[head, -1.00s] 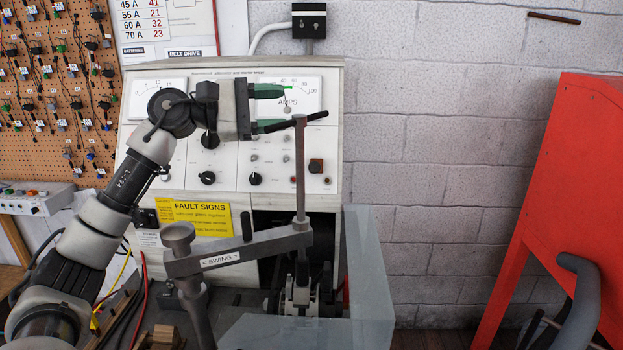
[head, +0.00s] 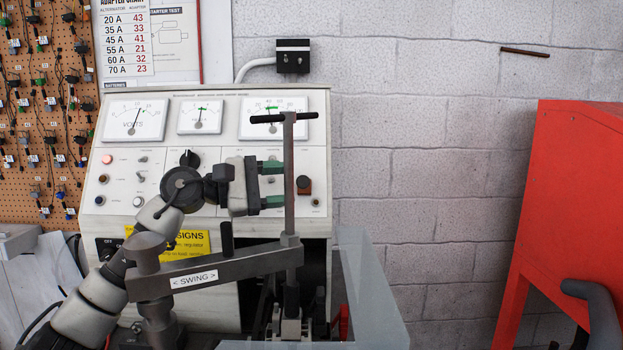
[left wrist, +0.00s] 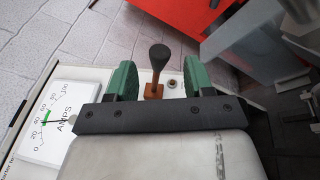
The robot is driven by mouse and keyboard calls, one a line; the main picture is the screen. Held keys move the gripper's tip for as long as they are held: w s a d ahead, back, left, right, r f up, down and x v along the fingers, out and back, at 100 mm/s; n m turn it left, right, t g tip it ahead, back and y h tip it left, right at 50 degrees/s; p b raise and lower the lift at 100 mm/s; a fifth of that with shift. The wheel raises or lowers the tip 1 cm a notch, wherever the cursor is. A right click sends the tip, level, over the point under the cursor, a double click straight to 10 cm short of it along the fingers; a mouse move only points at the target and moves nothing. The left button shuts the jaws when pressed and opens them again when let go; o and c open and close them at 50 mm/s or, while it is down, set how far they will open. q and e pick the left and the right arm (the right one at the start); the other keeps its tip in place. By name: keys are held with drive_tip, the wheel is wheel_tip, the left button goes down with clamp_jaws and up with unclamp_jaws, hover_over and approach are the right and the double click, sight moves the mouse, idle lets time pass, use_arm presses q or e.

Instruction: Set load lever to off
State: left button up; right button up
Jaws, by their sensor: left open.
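The load lever, with a black ball knob on a brown base, shows between my fingers in the left wrist view (left wrist: 157,62). In the head view its brown base (head: 304,183) is low on the right of the grey test panel (head: 150,102). My left gripper (head: 275,184) is open, its green fingers just left of the lever in the head view. In the left wrist view the gripper (left wrist: 157,80) has one finger on each side of the lever, with gaps; contact does not show. My right gripper is not in view.
A T-handled upright post (head: 289,165) stands in front of the panel beside my left fingers. A swing arm (head: 235,268) and a clear guard (head: 370,285) lie below. A red cabinet (head: 575,190) stands at the right.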

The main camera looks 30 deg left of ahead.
sight(304, 185)
use_arm(q)
drive_tip(key=p+x, duration=0.1)
drive_tip(key=x, duration=0.5)
drive_tip(key=shift+c, duration=0.4)
clamp_jaws()
